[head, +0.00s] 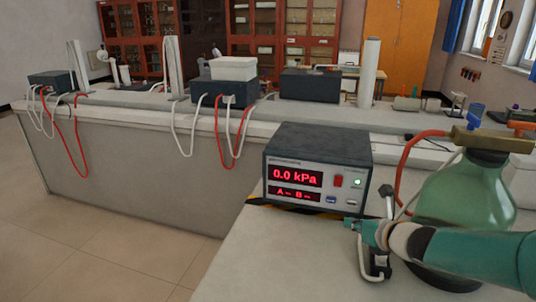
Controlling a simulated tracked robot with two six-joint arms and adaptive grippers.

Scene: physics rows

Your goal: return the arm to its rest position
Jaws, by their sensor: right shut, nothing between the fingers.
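My right arm comes in from the lower right, teal with white and dark bands. My right gripper (352,223) is at its end, in front of the lower right of the pressure meter (312,168). The gripper is shut and empty. I cannot tell whether its tip touches the meter's front. My left arm and left gripper are not in view.
The meter, on a pale bench (270,265), reads 0.0 kPa and has a lit green lamp. A green glass bottle (462,190) with a red hose (402,170) stands close beside my arm. A long bench (150,155) with dark boxes lies behind. Floor at left is clear.

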